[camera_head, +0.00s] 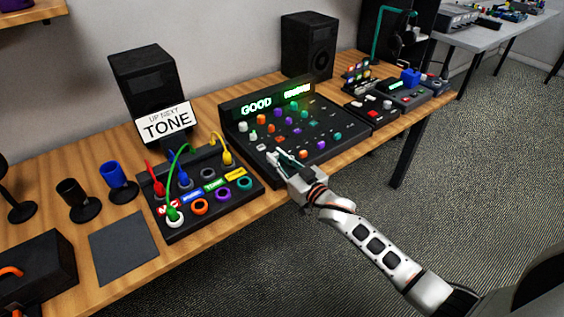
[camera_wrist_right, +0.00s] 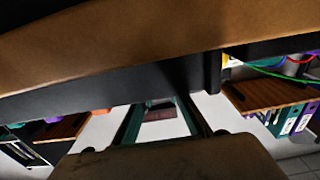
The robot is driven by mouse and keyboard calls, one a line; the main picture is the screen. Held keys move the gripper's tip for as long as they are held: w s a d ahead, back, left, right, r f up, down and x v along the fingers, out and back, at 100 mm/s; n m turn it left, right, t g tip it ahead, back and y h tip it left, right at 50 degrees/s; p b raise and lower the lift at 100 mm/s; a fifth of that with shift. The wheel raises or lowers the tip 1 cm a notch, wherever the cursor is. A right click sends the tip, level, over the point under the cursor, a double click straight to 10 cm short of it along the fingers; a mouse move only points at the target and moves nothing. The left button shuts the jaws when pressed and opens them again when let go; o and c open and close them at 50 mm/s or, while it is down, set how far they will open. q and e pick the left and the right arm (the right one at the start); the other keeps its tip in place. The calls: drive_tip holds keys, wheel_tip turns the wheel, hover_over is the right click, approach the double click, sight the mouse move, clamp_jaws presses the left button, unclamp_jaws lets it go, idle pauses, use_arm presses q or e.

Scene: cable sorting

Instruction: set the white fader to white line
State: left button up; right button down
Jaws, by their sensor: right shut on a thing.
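The black mixer console (camera_head: 330,140) stands on the wooden table, with rows of coloured knobs on its sloped face and a green lit display reading "GOOD" (camera_head: 257,105). My right gripper (camera_head: 279,154) is at the front left part of the console, low over its face. Its fingers are closed, apparently on the white fader, which they mostly hide. The white line cannot be made out. In the right wrist view my gripper's fingers (camera_wrist_right: 160,112) point up the picture, and what lies between them is unclear. My left gripper is not in view.
A patch box (camera_head: 210,190) with coloured cables stands left of the console, behind it a sign reading "TONE" (camera_head: 167,122). Two speakers (camera_head: 308,45) stand at the back. Small black devices (camera_head: 372,110) are to the right. A dark mat (camera_head: 124,247) lies at left.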

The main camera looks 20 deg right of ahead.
drive_tip(key=c, duration=1.9)
unclamp_jaws()
drive_tip(key=shift+s+d, duration=0.1)
drive_tip(key=shift+s, duration=0.05)
drive_tip(key=v, duration=1.1)
drive_tip(key=shift+s+d, duration=0.1)
drive_tip(key=shift+s, duration=0.25)
